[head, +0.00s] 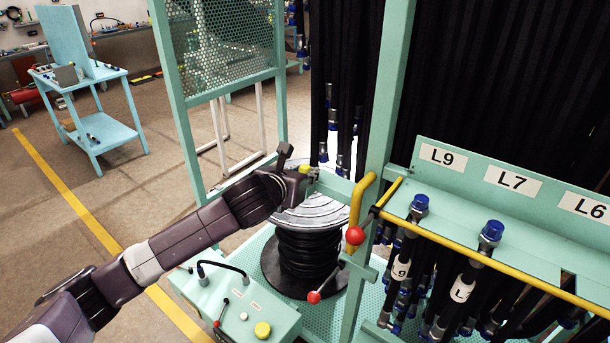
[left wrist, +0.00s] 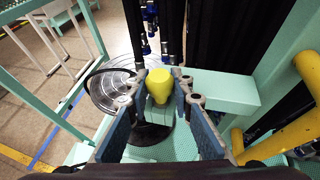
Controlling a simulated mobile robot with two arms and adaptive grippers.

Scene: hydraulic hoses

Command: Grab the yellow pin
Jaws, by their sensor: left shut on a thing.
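The yellow pin (left wrist: 159,84) shows between the two fingers of my left gripper (left wrist: 163,98) in the left wrist view. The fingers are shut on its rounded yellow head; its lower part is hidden. In the head view my left gripper (head: 308,174) is in front of the black hose reel, near the teal frame post. Only a small yellow spot of the pin (head: 304,168) shows there. My right gripper is not in view.
A hose reel (head: 305,252) stands below the gripper. A curved yellow handle (head: 361,197) and red-knobbed levers (head: 355,236) are close on the right. A teal control box (head: 240,305) is in front.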

